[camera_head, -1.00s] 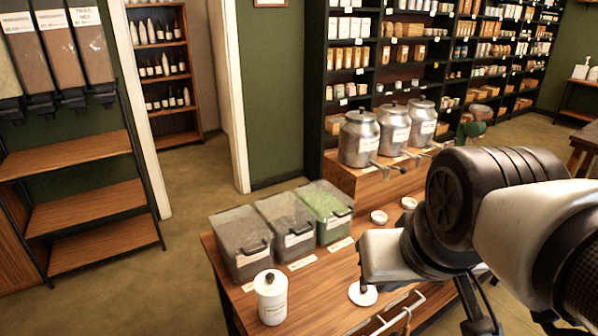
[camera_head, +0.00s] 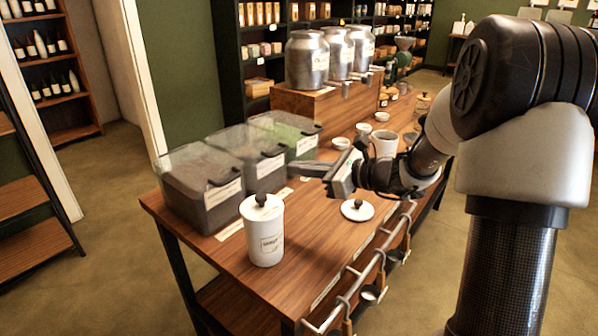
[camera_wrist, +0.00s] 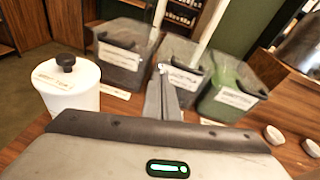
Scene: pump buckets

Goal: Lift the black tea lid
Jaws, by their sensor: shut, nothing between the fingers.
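Three clear bins with see-through lids and black handles stand in a row on the wooden table. The left bin (camera_head: 200,190) holds dark contents, the middle bin (camera_head: 248,165) dark contents too, the right bin (camera_head: 290,135) green. I cannot read which is black tea; the left bin's lid (camera_head: 195,160) looks closed. In the wrist view the left bin (camera_wrist: 124,58) is beyond my fingers to the left. My gripper (camera_head: 300,168) is shut and empty, beside the middle and right bins, apart from the lids. In the wrist view its fingers (camera_wrist: 163,92) are together.
A white canister (camera_head: 265,240) with a black-knobbed lid stands near the front left corner. White cups and a mug (camera_head: 384,143) stand behind. Metal urns (camera_head: 307,60) sit on a raised box. A rail with hanging scoops lines the front edge.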

